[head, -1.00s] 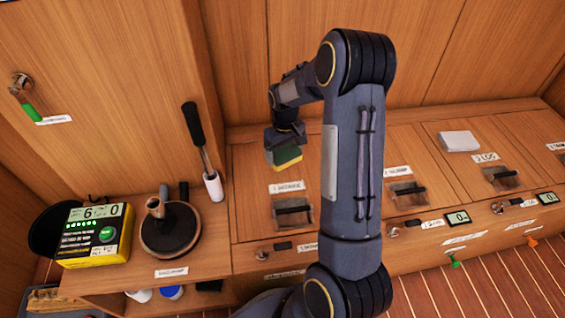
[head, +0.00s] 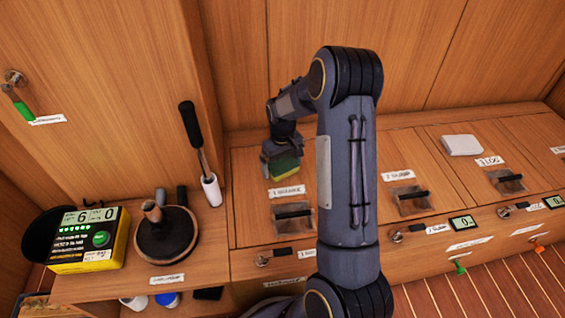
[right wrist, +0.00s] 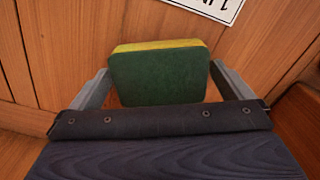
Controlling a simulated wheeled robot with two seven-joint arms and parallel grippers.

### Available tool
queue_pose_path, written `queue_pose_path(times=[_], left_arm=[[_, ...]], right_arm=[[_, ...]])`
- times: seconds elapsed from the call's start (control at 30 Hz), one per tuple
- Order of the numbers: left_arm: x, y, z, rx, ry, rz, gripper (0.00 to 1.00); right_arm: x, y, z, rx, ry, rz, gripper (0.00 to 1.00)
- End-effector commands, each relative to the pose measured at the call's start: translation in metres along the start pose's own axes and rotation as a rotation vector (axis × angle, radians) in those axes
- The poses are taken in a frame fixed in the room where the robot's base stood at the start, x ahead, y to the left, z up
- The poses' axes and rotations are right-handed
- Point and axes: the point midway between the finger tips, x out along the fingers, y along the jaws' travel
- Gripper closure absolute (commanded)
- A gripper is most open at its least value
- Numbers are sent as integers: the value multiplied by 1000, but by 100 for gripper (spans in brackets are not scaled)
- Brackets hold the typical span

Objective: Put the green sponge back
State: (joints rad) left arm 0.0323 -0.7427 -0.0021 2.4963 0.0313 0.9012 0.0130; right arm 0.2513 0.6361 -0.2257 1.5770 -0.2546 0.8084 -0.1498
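The green sponge (head: 284,169), with a yellow layer along one side, is at the left end of the wooden bench, just behind a small white label. My right gripper (head: 280,158) reaches down over it from behind. My left gripper is not in view.
Black latch handles (head: 293,210) line the bench front. A white block (head: 462,145) lies on the right lid. At left are a yellow-black display box (head: 88,240), a round dark base with a knob (head: 166,235) and a black-handled tool in a white holder (head: 211,190). My forearm hides the middle bench.

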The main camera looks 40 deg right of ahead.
Motion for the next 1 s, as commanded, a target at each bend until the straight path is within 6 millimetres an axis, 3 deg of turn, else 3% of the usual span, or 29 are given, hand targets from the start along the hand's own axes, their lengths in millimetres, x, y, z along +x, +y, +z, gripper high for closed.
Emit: queue_pose_path(times=[0.27,0.7,1.0], left_arm=[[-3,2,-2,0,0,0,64],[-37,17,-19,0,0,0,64],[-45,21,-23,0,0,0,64]], right_arm=[[-7,0,0,0,1,0,0],[-95,0,0,0,3,1,0],[-126,-1,1,2,6,-3,0]])
